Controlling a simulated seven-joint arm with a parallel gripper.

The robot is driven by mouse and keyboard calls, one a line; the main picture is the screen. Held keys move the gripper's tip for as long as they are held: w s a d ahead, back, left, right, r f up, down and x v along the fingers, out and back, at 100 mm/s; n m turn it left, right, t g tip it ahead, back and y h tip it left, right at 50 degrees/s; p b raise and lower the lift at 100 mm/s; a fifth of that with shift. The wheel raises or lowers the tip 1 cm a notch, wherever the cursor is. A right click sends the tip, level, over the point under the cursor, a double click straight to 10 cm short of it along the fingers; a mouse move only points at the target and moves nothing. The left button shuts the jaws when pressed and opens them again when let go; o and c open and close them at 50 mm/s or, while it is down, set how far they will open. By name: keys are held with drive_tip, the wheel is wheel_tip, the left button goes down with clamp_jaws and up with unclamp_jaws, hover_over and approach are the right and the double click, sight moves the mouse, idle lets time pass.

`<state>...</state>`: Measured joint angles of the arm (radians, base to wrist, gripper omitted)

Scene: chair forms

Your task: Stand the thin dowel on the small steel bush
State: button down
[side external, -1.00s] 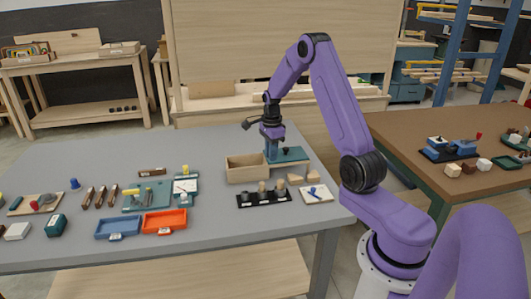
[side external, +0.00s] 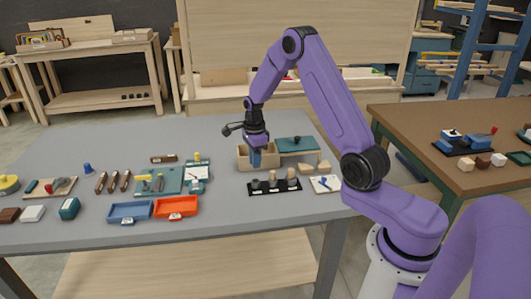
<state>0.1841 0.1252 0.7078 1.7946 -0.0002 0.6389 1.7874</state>
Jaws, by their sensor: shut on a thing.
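My gripper (side external: 256,163) points straight down in front of the wooden box (side external: 243,160), just behind and above the left part of a black strip (side external: 275,189). Its blue fingers are shut on a slim thing, likely the thin dowel, which they almost wholly hide. Several short round pieces stand on the black strip: a dark low one (side external: 255,184) at the left and pale wooden ones (side external: 291,175) farther right. The small steel bush is too small to tell apart in this view.
A green-topped board (side external: 297,144) lies right of the box. Wooden blocks (side external: 305,167) and a white plate with a blue piece (side external: 325,184) lie at the right. Blue (side external: 130,212) and orange (side external: 176,207) trays are at the front left. Bare table lies in front of the strip.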

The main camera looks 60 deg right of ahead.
drive_tip(key=shift+f, duration=2.45)
drive_tip(key=shift+f, duration=0.55)
drive_tip(key=shift+r, duration=0.6)
idle(0.4)
drive_tip(key=shift+f, duration=0.6)
idle(1.1)
drive_tip(key=shift+r, duration=0.6)
idle(0.5)
drive_tip(key=shift+f, duration=0.25)
idle(1.0)
